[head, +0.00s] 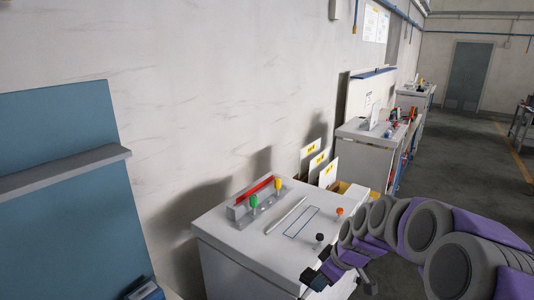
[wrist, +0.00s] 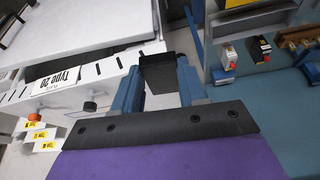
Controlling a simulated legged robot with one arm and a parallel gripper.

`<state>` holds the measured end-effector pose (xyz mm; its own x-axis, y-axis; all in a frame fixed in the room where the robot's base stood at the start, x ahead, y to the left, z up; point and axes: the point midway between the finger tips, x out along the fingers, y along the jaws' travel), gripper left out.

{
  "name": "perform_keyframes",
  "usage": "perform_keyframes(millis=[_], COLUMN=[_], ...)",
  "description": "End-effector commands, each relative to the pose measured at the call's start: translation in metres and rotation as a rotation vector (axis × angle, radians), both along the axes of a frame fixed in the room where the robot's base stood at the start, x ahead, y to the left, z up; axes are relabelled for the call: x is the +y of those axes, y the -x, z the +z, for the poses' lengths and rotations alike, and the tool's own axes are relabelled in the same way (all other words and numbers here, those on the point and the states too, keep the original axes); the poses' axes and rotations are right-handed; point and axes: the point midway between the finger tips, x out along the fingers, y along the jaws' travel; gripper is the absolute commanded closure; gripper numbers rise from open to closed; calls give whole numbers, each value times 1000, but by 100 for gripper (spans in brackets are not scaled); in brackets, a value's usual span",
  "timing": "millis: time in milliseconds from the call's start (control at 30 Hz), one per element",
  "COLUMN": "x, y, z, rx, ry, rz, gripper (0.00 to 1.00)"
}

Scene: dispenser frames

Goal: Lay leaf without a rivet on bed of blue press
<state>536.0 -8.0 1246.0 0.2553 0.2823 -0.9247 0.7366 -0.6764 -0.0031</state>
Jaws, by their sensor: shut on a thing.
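My gripper (wrist: 158,68) is shut on a dark, flat-looking piece (wrist: 167,76) between its blue fingers in the wrist view. Whether this piece is a leaf, or has a rivet, I cannot tell. In the head view my gripper (head: 315,280) is small, at the front right edge of a white cabinet (head: 228,238), and what it holds is not clear there. A blue object (head: 146,290) is cut off at the bottom left of the head view. I cannot tell whether it is the blue press. No press bed is clearly visible.
A teal panel (head: 60,140) stands left. Small fixtures (wrist: 262,48) sit right in the wrist view.

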Motion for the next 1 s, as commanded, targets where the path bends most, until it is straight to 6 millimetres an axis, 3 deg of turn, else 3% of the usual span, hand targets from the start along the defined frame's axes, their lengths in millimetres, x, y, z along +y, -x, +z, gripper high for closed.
perform_keyframes(millis=[367,800,1000], x=[-7,-2,5], y=[-20,-65,-77], z=[-11,-14,-11], rx=[0,-8,-5], ry=[4,7,6], rz=[-291,-876,-1056], gripper=[97,97,97])
